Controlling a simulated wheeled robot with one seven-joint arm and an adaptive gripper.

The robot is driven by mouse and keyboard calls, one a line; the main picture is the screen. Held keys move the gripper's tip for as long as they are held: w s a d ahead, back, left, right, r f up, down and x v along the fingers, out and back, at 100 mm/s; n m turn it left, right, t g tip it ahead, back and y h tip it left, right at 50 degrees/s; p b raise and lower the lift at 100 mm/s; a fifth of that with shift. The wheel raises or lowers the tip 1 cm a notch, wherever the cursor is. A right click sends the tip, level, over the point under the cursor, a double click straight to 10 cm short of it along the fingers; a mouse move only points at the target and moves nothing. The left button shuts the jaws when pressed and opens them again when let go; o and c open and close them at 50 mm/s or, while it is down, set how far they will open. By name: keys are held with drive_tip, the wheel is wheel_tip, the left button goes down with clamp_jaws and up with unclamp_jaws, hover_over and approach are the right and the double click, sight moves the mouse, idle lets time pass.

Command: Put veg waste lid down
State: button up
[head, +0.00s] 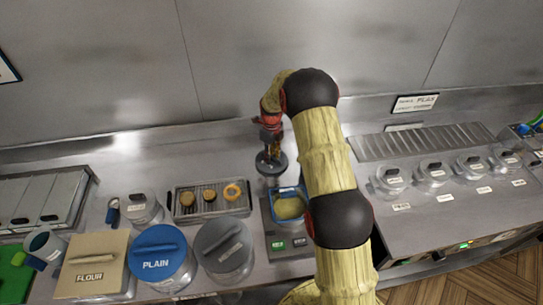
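My gripper (271,147) is near the back of the counter, left of my arm, pointing down. Its fingers are closed around the top of a small dark grey round lid (271,162). The lid is roughly level, behind the blue-rimmed container. I cannot tell whether it touches the counter or hangs just above it. No veg waste label is legible.
A rack with fried pieces (208,216) lies left of the blue-rimmed container (291,207) on a scale. FLOUR (92,252), blue PLAIN (158,242) and grey-lidded (222,235) containers stand in front. Several clear lidded jars (433,172) stand right.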

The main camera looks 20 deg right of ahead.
drive_tip(key=s+a+r+n+t, duration=0.1)
drive_tip(key=s+a+r+n, duration=0.15)
drive_tip(key=r, duration=1.05)
drive_tip(key=s+a+r+n, duration=0.2)
drive_tip(key=s+r+n, duration=0.2)
drive_tip(key=r, duration=0.8)
drive_tip(key=s+a+r+n+t, duration=0.1)
drive_tip(key=s+a+r+n, duration=0.1)
drive_tip(key=s+r+n, duration=0.45)
drive_tip(key=s+a+r+n+t, duration=0.1)
drive_tip(key=s+a+r+n, duration=0.2)
drive_tip(key=s, duration=0.6)
drive_tip(key=s+a+r+n+t, duration=0.1)
drive_tip(key=s+a+r+n, duration=0.15)
drive_tip(key=s+n, duration=0.4)
drive_tip(key=s+a+f+n+t, duration=0.1)
drive_tip(key=s+n, duration=0.6)
drive_tip(key=s, duration=0.4)
drive_tip(key=shift+s+a+f+t+p, duration=0.15)
drive_tip(key=shift+s+t+p, duration=0.15)
drive_tip(key=shift+s, duration=0.1)
